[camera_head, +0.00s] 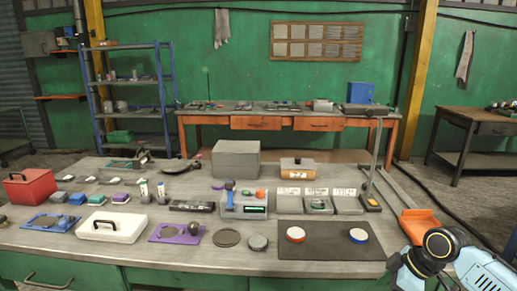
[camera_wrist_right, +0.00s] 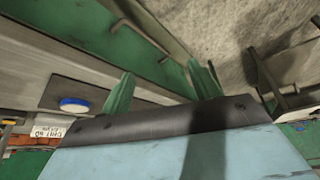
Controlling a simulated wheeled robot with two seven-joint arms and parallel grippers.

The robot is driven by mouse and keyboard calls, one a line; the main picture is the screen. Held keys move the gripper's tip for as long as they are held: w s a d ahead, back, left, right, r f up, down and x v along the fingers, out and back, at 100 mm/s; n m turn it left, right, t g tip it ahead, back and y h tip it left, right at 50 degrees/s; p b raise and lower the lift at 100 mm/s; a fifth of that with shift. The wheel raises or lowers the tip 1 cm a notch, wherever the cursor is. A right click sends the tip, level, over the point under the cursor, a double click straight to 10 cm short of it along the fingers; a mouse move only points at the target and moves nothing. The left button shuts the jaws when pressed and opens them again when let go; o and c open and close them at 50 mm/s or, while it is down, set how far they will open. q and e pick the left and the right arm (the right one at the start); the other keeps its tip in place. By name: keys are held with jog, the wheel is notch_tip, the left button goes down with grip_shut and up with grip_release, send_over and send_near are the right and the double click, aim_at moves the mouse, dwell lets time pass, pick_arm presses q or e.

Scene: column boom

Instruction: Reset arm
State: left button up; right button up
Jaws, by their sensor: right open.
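My right arm (camera_head: 435,258) comes in at the lower right of the head view, bent beside the front right corner of the workbench. Its fingers do not show there. In the right wrist view my right gripper (camera_wrist_right: 165,82) has its two green fingers apart, with nothing between them. Beyond them are the bench's edge and green front. A blue-topped round disc (camera_wrist_right: 74,104) on a dark mat shows left of the fingers, apart from them. My left gripper does not show in either view.
The workbench (camera_head: 120,247) holds a dark mat (camera_head: 325,252) with red and blue discs, labelled trays (camera_head: 318,202), a grey box (camera_head: 236,160), a red case (camera_head: 29,188) and a white case (camera_head: 112,228). An orange tray (camera_head: 420,222) lies near my right arm. Floor is open right of the bench.

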jog(key=s+d+f+m+h, duration=0.2)
jog(key=s+f+m, duration=0.3)
jog(key=f, duration=1)
jog(key=s+d+f+m+h, duration=0.15)
jog(key=s+f, duration=0.45)
jog(key=f, duration=0.9)
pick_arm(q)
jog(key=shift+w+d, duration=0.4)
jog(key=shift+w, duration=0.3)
pick_arm(e)
jog(key=s+a+f, duration=0.2)
jog(key=s+f, duration=0.3)
jog(key=s, duration=0.7)
jog(key=s+a+f+m+g, duration=0.1)
jog(key=s+a+f, duration=0.2)
jog(key=s, duration=0.9)
jog(key=s+a+f+m+h, duration=0.1)
jog(key=s+a+f, duration=0.1)
jog(key=s+f, duration=0.6)
jog(key=s, duration=0.4)
jog(key=shift+a+f, duration=0.15)
jog(key=shift+a, duration=0.05)
jog(key=shift+m, duration=0.25)
